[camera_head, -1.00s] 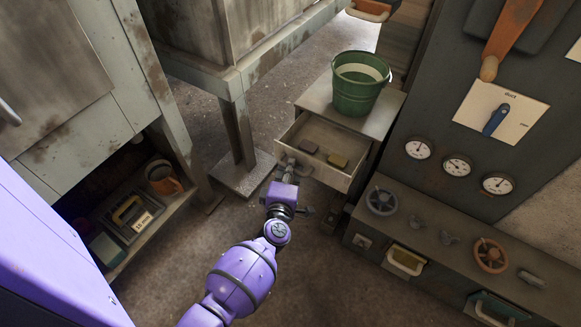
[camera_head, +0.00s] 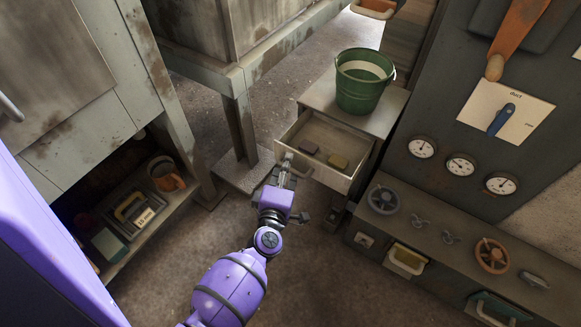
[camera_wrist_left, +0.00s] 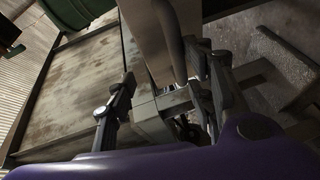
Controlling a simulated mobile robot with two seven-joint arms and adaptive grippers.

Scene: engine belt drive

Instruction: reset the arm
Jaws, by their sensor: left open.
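My purple left arm reaches up from the bottom of the head view. Its gripper (camera_head: 284,176) is at the front of an open drawer (camera_head: 342,179), by the drawer's left end and handle. In the left wrist view the two dark fingers (camera_wrist_left: 165,95) are spread apart, with the drawer's front edge and curved handle (camera_wrist_left: 172,55) between or close to them. I cannot tell whether they touch it. My right gripper is in neither view.
A green bucket (camera_head: 362,88) stands on the cabinet above. A shelf at left holds an orange mug (camera_head: 166,178) and a toolbox-like case (camera_head: 131,214). Open floor (camera_head: 330,265) lies below the drawer.

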